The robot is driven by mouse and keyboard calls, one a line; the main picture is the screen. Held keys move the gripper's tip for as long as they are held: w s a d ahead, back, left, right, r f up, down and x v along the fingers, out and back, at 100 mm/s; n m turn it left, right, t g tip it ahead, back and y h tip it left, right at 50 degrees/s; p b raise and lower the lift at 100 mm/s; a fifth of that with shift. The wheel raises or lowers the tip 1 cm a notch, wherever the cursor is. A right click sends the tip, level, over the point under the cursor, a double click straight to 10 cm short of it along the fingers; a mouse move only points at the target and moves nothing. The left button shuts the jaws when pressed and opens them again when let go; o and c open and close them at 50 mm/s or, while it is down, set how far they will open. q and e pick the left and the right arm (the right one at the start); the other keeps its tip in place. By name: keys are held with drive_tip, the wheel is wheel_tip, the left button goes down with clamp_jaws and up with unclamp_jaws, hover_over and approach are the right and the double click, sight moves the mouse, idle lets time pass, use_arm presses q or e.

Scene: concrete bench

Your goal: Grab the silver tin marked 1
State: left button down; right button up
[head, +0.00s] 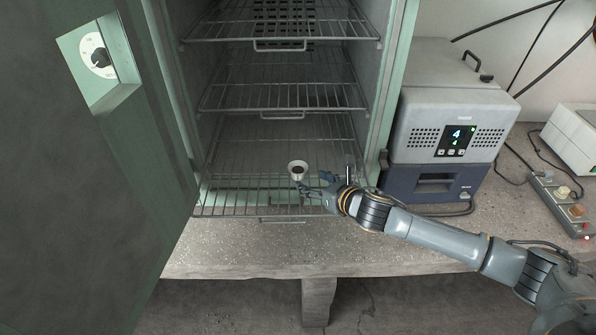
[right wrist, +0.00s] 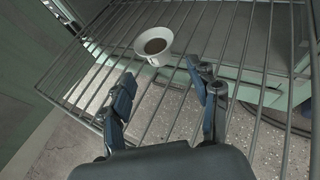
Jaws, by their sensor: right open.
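A small pale silver tin (head: 298,168), open at the top with brown contents, stands on the lowest wire shelf of the open cabinet. In the right wrist view the tin (right wrist: 154,43) is just beyond the fingertips; a small mark shows on its near side, too small to read. My right gripper (head: 314,183) is in front of the tin and slightly to its right. In the right wrist view the gripper (right wrist: 160,78) has its fingers spread with nothing between them. My left gripper is out of view.
The wire shelf (head: 245,203) is otherwise bare, with more racks (head: 285,97) above it. The green cabinet door (head: 100,190) stands open at left. A grey device with a display (head: 452,125) is right of the cabinet. A power strip (head: 562,200) lies at far right.

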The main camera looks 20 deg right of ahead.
sight(302, 175)
drive_tip(key=shift+p+x, duration=0.75)
drive_tip(key=shift+x, duration=1.8)
drive_tip(key=shift+r, duration=0.1)
drive_tip(key=shift+c, duration=0.6)
drive_tip(key=c, duration=1.1)
